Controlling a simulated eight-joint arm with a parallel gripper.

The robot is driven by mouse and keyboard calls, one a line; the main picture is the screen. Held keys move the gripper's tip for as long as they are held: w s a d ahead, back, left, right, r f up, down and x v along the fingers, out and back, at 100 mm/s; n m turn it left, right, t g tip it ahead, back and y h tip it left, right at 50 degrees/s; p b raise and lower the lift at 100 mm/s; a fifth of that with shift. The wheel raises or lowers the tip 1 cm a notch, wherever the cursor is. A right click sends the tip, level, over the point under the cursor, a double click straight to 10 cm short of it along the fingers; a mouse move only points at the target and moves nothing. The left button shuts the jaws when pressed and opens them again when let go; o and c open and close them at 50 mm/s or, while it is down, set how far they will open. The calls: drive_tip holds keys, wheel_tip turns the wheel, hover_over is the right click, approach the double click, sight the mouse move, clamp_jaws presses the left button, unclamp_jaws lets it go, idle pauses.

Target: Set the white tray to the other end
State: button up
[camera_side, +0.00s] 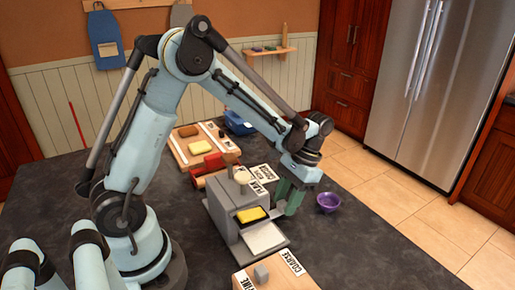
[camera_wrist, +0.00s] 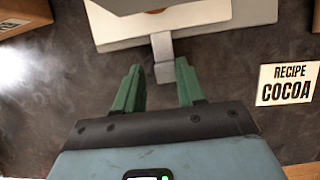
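The white tray (camera_side: 264,238) sticks out low at the front of a grey box-shaped unit (camera_side: 228,208) in the side view. A yellow block (camera_side: 251,214) shows in the opening above it. In the wrist view a white slab (camera_wrist: 180,32), seemingly the tray, lies at the top with a grey tab (camera_wrist: 163,58) pointing toward my gripper (camera_wrist: 158,85). My gripper's green fingers are open, one on either side of the tab's line, with gaps on both sides. In the side view my gripper (camera_side: 289,196) is beside the unit's right side.
A purple bowl (camera_side: 328,202) stands right of my gripper. A recipe cocoa card (camera_wrist: 289,84) lies at the right. A wooden board (camera_side: 275,275) with a grey knob and COARSE and FINE labels is in front. Another board (camera_side: 183,153) with blocks lies behind. The right tabletop is clear.

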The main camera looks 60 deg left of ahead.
drive_tip(key=shift+o, duration=0.9)
drive_tip(key=shift+a, duration=0.1)
drive_tip(key=shift+r, duration=0.1)
drive_tip(key=v, duration=1.2)
drive_tip(key=s+d+t, duration=0.1)
drive_tip(key=s+t, duration=0.9)
drive_tip(key=t, duration=0.1)
drive_tip(key=shift+d+t, duration=0.4)
